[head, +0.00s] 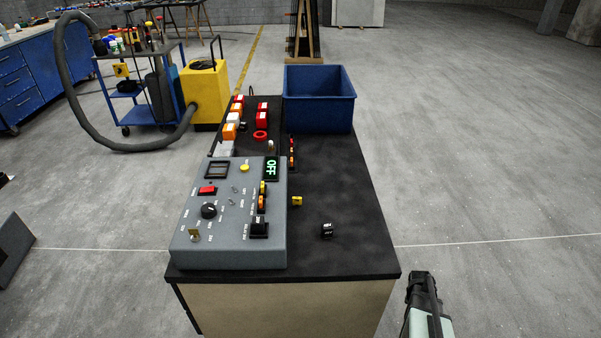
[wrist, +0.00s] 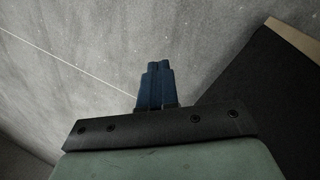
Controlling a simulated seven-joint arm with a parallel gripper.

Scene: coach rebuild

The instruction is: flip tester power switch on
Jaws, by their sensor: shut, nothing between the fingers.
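The tester (head: 228,252) is a grey box with a sloped panel on the near left of the black bench. A small display (head: 271,168) on it reads OFF in green. The panel carries a red rocker switch (head: 208,190), a black knob (head: 209,211), a yellow button (head: 244,168) and small toggles. The labels are too small to read, so I cannot tell which is the power switch. My gripper (head: 420,280) is right of the bench's near corner, well apart from the tester. In the wrist view its blue fingers (wrist: 156,82) are together and empty, over the floor.
The black bench top (head: 340,185) holds a blue bin (head: 319,105) at the back, a red ring (head: 260,135), a small yellow block (head: 297,201) and a small black block (head: 327,231). Red, orange and white blocks stand behind the tester.

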